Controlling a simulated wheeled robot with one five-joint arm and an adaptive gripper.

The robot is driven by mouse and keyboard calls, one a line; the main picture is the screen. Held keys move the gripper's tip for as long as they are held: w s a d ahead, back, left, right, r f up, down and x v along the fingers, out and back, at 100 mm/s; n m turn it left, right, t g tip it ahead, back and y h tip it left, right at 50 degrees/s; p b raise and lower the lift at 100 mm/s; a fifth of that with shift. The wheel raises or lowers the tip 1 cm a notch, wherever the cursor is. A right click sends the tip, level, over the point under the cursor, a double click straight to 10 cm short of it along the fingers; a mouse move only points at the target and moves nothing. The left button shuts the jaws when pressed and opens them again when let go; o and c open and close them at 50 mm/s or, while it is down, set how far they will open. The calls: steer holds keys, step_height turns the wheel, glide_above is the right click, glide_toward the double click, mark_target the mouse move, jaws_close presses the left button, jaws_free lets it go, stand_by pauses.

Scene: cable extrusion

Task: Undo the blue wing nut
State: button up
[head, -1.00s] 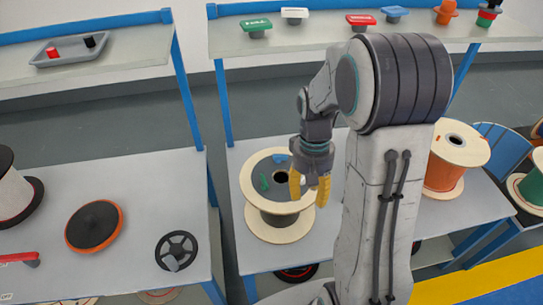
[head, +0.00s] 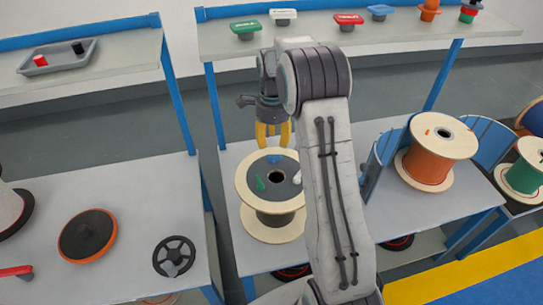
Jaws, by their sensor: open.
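The blue wing nut (head: 273,159) sits on the dark top face of a wooden-flanged spool (head: 250,225), toward the far side of its centre hole. A green wing nut (head: 260,184) is on the near left of the same face. A white one (head: 297,177) is at the right, beside my arm. My gripper (head: 273,146) points down with its yellow fingers apart and empty. In the picture its fingertips are just above the blue wing nut. I cannot tell the exact height gap.
My arm hides the table right of the spool. An orange spool (head: 430,165) stands further right by a blue curved panel (head: 385,148). A black handwheel (head: 174,256) and an orange-rimmed disc (head: 87,236) lie on the left table.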

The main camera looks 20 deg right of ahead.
mark_target(273, 156)
steer(key=shift+m, duration=0.8)
steer(key=shift+f+m, duration=0.3)
steer(key=shift+f, duration=3.4)
steer(key=shift+c, duration=0.3)
jaws_close()
